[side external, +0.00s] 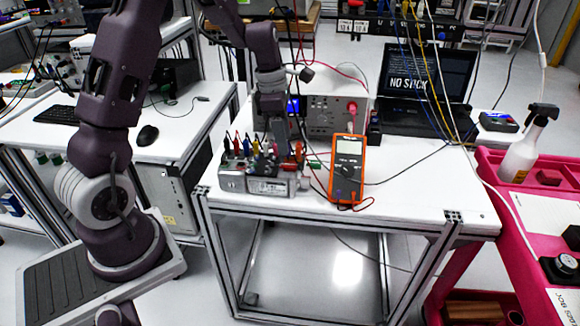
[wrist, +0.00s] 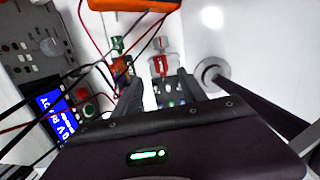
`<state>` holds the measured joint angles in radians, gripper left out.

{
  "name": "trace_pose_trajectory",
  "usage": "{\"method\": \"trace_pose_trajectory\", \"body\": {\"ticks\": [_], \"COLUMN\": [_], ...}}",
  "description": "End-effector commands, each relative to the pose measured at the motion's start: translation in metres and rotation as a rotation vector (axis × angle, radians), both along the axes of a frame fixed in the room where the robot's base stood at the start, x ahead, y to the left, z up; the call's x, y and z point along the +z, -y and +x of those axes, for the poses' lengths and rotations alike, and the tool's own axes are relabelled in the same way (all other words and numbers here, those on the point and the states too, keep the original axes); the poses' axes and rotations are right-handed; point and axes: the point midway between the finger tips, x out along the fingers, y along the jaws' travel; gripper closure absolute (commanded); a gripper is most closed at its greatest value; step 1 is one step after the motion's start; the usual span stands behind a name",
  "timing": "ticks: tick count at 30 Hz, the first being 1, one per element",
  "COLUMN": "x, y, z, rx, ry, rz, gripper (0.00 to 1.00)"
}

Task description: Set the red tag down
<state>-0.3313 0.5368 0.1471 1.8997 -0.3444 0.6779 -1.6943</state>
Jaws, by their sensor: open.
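A small red tag (wrist: 161,66) shows in the wrist view, just beyond and between my fingertips, against a pale metallic part. I cannot tell whether it touches that part or the fingers. My gripper (wrist: 158,88) is open, with a finger on either side of the gap. In the side external view my gripper (side external: 277,140) points down behind the silver servo unit (side external: 262,184) on the white table. Its fingertips are partly hidden by coloured plugs, and I cannot make out the red tag there.
An orange multimeter (side external: 348,170) stands right of the servo unit. A bench instrument (side external: 325,115) and a laptop (side external: 425,85) stand behind. Thin red and black leads cross the area. The table's right front (side external: 430,190) is clear. A pink cart (side external: 490,230) stands at the right.

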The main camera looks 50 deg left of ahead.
Motion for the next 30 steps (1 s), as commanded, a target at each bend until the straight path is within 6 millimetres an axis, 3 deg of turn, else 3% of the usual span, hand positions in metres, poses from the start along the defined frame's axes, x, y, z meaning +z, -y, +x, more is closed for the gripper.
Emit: {"method": "trace_pose_trajectory", "body": {"ticks": [12, 19, 27, 30], "x": [-0.065, -0.068, -0.067, -0.067], "y": [0.009, 0.01, 0.01, 0.01], "z": [0.007, 0.008, 0.008, 0.008], "rx": [0.003, 0.002, 0.002, 0.001], "ry": [-0.006, -0.003, -0.003, -0.003], "rz": [-0.004, -0.002, -0.002, -0.002], "gripper": [0.51, 0.51, 1.0, 1.0]}}
